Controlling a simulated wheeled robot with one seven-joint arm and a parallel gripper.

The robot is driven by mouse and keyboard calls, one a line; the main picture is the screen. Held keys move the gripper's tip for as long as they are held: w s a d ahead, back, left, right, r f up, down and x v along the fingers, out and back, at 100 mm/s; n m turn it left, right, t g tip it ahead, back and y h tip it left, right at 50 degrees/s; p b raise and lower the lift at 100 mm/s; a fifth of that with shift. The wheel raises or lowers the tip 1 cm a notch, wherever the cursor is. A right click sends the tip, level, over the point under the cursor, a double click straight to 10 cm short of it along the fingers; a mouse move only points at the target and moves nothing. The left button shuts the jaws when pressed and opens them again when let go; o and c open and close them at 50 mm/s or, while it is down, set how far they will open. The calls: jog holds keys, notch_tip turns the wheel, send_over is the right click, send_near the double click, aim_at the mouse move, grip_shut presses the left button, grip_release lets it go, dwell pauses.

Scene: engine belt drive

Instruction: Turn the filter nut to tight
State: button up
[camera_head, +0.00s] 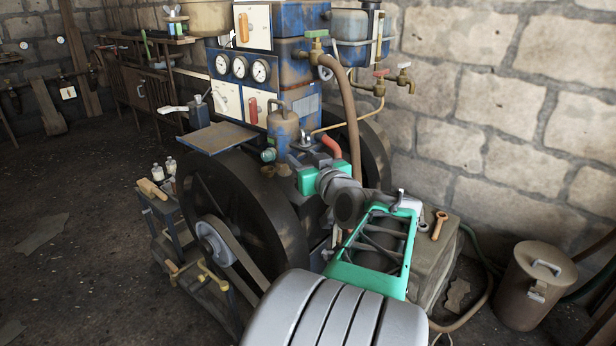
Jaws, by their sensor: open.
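I cannot clearly make out the filter nut; small metal parts crowd the canister's lower right side. My gripper (303,158) is at the end of my green and grey arm, close to the canister's lower right. It is open, small and partly hidden behind my wrist. I cannot tell whether its fingers touch or surround anything.
A large dark flywheel (240,213) with a belt stands left of my arm. A brown hose (350,115) and brass taps (404,80) are above and right of my gripper. A lidded metal bin (536,287) stands at right. The floor at left is mostly clear.

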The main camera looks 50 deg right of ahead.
aim_at(308, 142)
jog(key=shift+m+t+h, duration=0.3)
jog(key=shift+t+h, duration=0.1)
jog(key=shift+h, duration=0.3)
jog(key=w+d, duration=0.1)
jog(key=d, duration=0.1)
jog(key=w+d, duration=0.2)
jog(key=w+d+r, duration=0.1)
jog(key=d, duration=0.1)
jog(key=shift+w+d, duration=0.15)
jog(key=shift+w, duration=0.15)
jog(key=shift+c, duration=0.2)
grip_shut()
